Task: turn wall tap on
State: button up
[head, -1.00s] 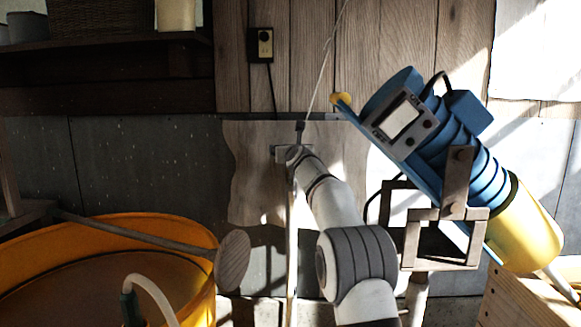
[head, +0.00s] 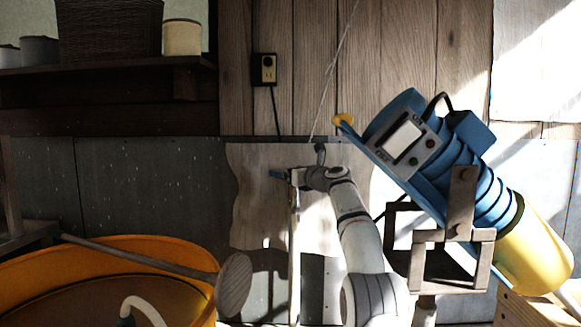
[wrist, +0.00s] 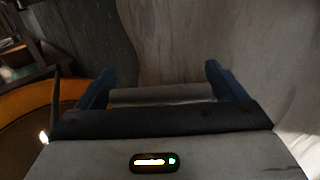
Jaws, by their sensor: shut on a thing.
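My gripper (head: 279,174) is in front of the wall panel in the head view, pointing left, at the top of a pale upright pipe (head: 294,250). In the wrist view its two blue fingers (wrist: 160,90) stand apart, with a grey bar (wrist: 160,96) spanning the gap between them. The gripper is shut on this bar, which looks like the tap handle. The tap body is mostly hidden behind my wrist and gripper, so I cannot tell how far the handle is turned.
A blue and yellow machine (head: 440,155) leans on a metal stand (head: 455,265) at right. An orange tub (head: 130,245) stands at lower left, with a long-handled round paddle (head: 234,285) across it. A socket (head: 265,69) is on the wall above.

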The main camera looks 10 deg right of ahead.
jog(key=shift+a+f+n+y+p, duration=0.1)
jog(key=shift+n+y+p, duration=0.2)
jog(key=shift+y+p, duration=0.1)
jog(key=o, duration=0.7)
notch_tip(320, 180, up, 10)
jog(key=p, duration=0.8)
jog(key=shift+p, duration=0.4)
